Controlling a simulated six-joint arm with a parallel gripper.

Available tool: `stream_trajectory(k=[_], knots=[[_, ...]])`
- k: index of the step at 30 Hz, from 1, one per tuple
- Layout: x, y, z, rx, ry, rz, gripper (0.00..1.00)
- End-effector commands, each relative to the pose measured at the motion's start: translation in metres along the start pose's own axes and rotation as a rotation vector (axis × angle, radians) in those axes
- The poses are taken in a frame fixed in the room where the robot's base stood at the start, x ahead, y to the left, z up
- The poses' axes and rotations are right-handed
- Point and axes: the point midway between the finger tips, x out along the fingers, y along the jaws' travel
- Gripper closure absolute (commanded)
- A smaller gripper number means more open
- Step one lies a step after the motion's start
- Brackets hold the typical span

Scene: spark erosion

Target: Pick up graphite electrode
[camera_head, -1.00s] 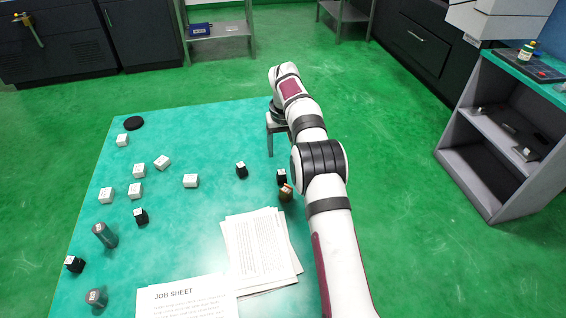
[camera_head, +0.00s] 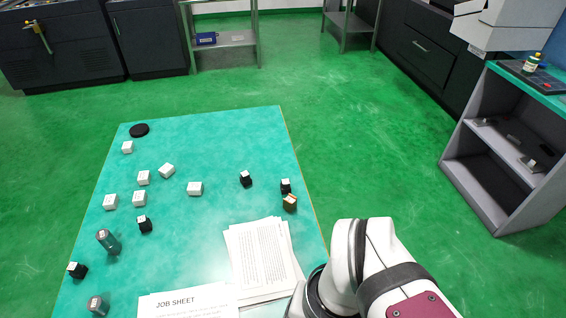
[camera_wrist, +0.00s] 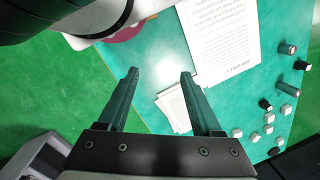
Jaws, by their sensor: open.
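Several small black blocks with pale tops, which look like the graphite electrodes, stand on the teal table (camera_head: 215,140) in the head view. In the wrist view a dark block (camera_wrist: 265,104) lies far to the right of my gripper (camera_wrist: 159,75). My gripper is open and empty, well above the table; the head view does not show its fingers.
Several white blocks (camera_head: 195,188), two grey-green cylinders (camera_head: 109,243) (camera_head: 98,306) and a black disc (camera_head: 139,130) share the table. Papers (camera_head: 262,257) and a job sheet (camera_head: 185,304) cover its front. A shelf unit (camera_head: 505,160) stands at right. The table's back is largely clear.

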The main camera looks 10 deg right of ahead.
Motion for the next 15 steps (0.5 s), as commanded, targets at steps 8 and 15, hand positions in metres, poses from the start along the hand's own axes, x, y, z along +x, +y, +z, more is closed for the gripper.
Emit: stream_trajectory(k=[8,15], knots=[[-0.001,0.0,-0.001,-0.002,0.0,0.0,0.28],[0.003,0.019,-0.023,-0.203,-0.003,0.195,0.28]])
